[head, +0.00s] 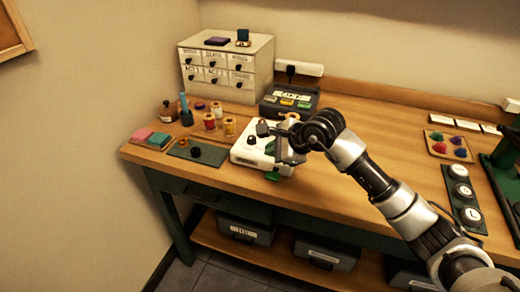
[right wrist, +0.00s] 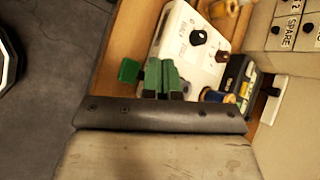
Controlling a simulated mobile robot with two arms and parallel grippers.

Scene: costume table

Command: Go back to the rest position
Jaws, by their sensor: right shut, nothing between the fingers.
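My right gripper (head: 284,155) hangs over the right end of a white machine (head: 247,157) near the table's front edge. In the right wrist view its two green-padded fingers (right wrist: 164,80) are together, with nothing held between them. My left gripper is not in view.
The wooden table (head: 345,185) carries a drawer cabinet (head: 226,68), a dark box with coloured buttons (head: 289,101), thread spools (head: 209,121) and a dark mat (head: 197,151) at left. A tray of coloured pieces (head: 448,146) and a round-dial strip (head: 462,195) are at right.

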